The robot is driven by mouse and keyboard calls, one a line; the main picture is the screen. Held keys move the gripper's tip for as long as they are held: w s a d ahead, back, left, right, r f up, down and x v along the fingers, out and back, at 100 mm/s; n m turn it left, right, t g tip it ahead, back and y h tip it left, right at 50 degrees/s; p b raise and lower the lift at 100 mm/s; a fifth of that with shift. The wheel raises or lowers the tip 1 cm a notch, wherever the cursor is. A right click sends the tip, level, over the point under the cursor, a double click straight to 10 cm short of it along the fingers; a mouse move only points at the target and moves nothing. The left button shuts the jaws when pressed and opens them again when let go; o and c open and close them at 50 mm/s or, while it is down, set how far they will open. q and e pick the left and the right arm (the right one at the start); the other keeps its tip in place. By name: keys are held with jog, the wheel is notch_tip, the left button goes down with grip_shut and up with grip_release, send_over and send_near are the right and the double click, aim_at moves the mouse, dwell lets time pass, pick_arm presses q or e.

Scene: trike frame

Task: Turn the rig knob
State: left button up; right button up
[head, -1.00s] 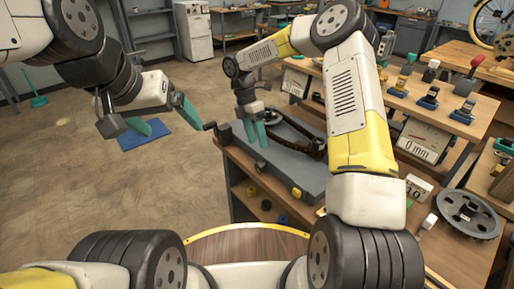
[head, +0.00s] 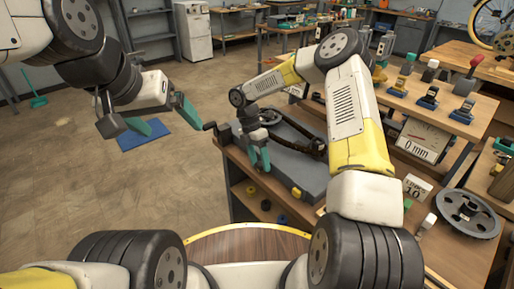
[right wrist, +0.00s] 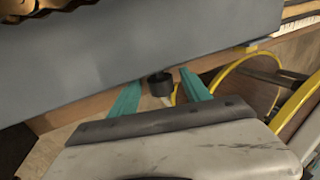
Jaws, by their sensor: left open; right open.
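The rig is a grey slab (head: 300,160) with a dark chain on top, on the bench. My right gripper (head: 257,168) is open at the slab's front edge, fingers pointing down. In the right wrist view, a short black round knob-like part (right wrist: 160,84) shows between the teal fingers (right wrist: 158,93), just past the slab's edge, apart from both. I cannot tell whether it is fixed to the rig. In the head view the gripper may hide it. My left gripper (head: 172,127) is open and empty, over the floor left of the bench.
A yellow block (head: 297,193) is at the slab's front right. Small round parts lie on the shelf below, one of them blue (head: 283,219). A grey handwheel (head: 468,213) and a lever stand (head: 468,88) are to the right. The floor at left is open around a blue mat (head: 145,136).

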grip_shut()
jog(key=shift+s+d+r+t+y, duration=0.1)
jog(key=shift+t+y, duration=0.35)
jog(key=shift+t, duration=0.15)
jog(key=shift+s+d+r+t+y, duration=0.1)
jog(key=shift+t+y, duration=0.35)
jog(key=shift+t, duration=0.15)
jog(key=shift+s+d+f+t+y, duration=0.1)
jog(key=shift+s+t+y, duration=0.05)
jog(key=shift+t+y, duration=0.5)
jog(key=shift+s+f+t+y, duration=0.1)
jog(key=shift+t+y, duration=0.35)
jog(key=shift+t, duration=0.4)
jog(key=shift+r, duration=0.1)
grip_release()
